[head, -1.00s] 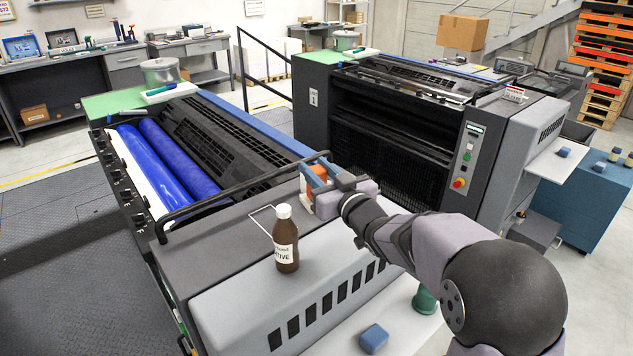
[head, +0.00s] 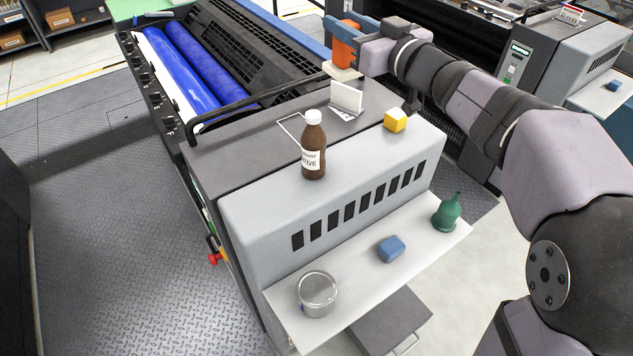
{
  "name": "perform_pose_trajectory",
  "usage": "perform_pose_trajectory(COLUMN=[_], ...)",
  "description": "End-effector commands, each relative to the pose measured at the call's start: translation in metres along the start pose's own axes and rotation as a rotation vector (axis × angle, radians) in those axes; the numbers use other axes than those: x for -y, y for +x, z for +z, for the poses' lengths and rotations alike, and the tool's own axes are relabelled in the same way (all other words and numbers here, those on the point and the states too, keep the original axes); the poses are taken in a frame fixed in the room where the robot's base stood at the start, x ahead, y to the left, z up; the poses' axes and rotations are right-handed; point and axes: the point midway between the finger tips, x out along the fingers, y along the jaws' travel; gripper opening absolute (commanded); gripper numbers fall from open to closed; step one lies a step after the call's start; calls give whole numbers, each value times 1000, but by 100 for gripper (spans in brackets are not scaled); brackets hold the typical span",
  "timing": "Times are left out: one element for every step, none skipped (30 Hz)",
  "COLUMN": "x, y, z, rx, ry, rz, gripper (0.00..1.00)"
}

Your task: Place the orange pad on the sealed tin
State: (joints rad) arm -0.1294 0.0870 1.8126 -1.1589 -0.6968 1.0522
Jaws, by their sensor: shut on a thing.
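The orange pad (head: 344,53) is in my gripper (head: 345,36), whose blue fingers are shut on it. It is held at the far side of the near machine's top, in front of the rollers' dark cover. A pale piece shows just under the pad; I cannot tell whether it is part of it or a separate thing. A round, silvery tin (head: 317,294) stands on the white shelf at the front of the machine, well apart from my gripper. It looks closed, but its top is too small to be sure.
A brown bottle (head: 313,150), a white card in a stand (head: 345,97) and a yellow block (head: 395,120) are on the machine top (head: 250,195). A black rail (head: 250,97) runs nearby.

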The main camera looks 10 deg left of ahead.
Motion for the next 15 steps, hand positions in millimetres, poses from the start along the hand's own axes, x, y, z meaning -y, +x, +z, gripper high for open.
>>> perform_pose_trajectory(x=[13,23,35,44,54,66,76,84,97,106,114,125,131,138,146], y=[-14,-21,-31,-39,-47,-58,-66,-74,-86,-95,-103,-114,-122,-130,-139], z=[-7,-8,-8,-8,-7,-6,-5,-4,-1,0,2,5,7,8,11], rx=[-2,0,1,1,4,5,5,6,8,7,8,8,9,8,9], ry=[-3,-2,-1,-2,-1,0,0,-1,0,0,-1,0,-2,-2,-2], rz=[-56,-94,-144,-183,-221,-271,-309,-346,-396,-432,-466,-510,-539,-568,-602], gripper=[0,0,0,0,0,0,0,0,0,0,0,0,0,0,0])
